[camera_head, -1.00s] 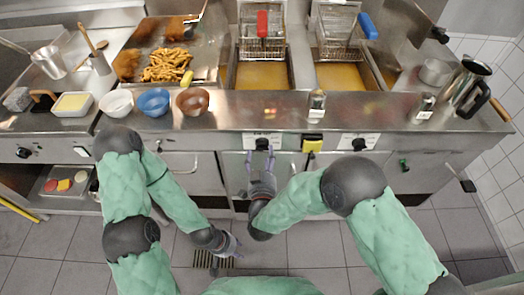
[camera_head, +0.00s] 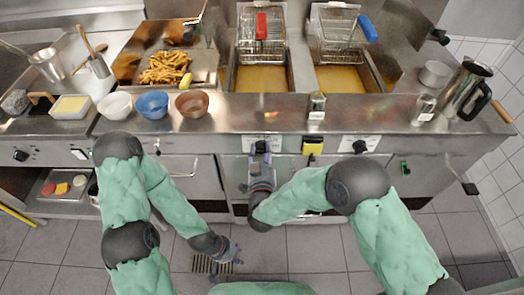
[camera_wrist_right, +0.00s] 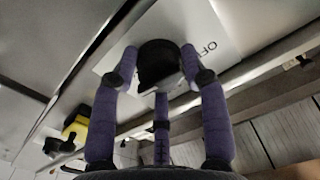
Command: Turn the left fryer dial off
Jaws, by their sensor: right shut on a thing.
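The left fryer dial (camera_wrist_right: 157,63) is a black knob on a white label plate, part of which reads "OF" in the right wrist view. My right gripper (camera_wrist_right: 160,68) has its purple fingers on both sides of the dial and is shut on it. In the head view, my right gripper (camera_head: 260,153) is at the counter's front panel below the left fryer (camera_head: 262,78) and largely hides the dial (camera_head: 261,146). The dial's pointer direction is not readable. My left gripper (camera_head: 232,253) hangs low over the floor, apart from everything; its finger opening is unclear.
A yellow switch box (camera_head: 312,146) and the right fryer dial (camera_head: 360,146) are to the right on the same panel. Bowls, including a blue bowl (camera_head: 152,103), and a salt shaker (camera_head: 317,106) stand along the counter edge (camera_head: 250,113). The floor in front is clear.

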